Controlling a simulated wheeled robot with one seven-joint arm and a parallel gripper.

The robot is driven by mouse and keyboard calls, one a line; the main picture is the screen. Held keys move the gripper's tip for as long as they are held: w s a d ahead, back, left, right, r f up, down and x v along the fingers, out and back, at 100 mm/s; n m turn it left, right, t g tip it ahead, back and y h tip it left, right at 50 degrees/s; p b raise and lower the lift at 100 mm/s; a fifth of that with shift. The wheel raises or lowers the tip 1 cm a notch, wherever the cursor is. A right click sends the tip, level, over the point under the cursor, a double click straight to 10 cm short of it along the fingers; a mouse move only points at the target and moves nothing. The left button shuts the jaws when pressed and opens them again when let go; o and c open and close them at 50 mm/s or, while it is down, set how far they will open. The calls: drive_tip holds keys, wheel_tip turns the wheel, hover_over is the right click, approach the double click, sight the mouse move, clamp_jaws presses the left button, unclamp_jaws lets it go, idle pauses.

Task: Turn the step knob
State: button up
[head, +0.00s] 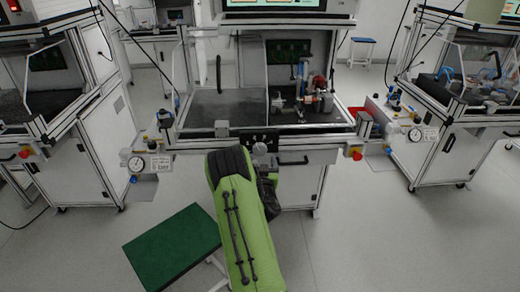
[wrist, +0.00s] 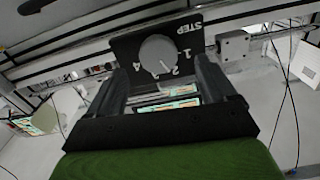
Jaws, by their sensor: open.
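The step knob (wrist: 156,52) is a round grey knob on a black panel (wrist: 126,48) marked STEP, with numerals around its edge. A light pointer line shows on the knob near the numerals; I cannot tell exactly which one it points at. My gripper (wrist: 160,70) is open, with one dark finger on each side below the knob in the wrist view. The fingers appear apart from the knob; I cannot judge the depth between them. In the head view the dark panel (head: 262,136) is on the front of the middle bench, and my green arm hides most of the gripper.
The middle bench (head: 222,108) has a machine assembly (head: 310,98) on its right side. A green-topped stool (head: 172,246) stands left of my arm. Open floor lies at right.

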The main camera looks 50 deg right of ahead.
sight(260, 152)
drive_tip(key=w+d+p, duration=0.1)
drive_tip(key=p, duration=0.1)
drive_tip(key=d+p, duration=0.1)
drive_tip(key=p, duration=0.1)
drive_tip(key=shift+w+d+r, duration=0.25)
drive_tip(key=shift+w+r, duration=0.15)
drive_tip(key=shift+w+d+f+p, duration=0.15)
drive_tip(key=shift+w+d+p, duration=0.25)
drive_tip(key=shift+p, duration=0.05)
drive_tip(key=shift+f, duration=0.15)
drive_tip(key=c, duration=1.1)
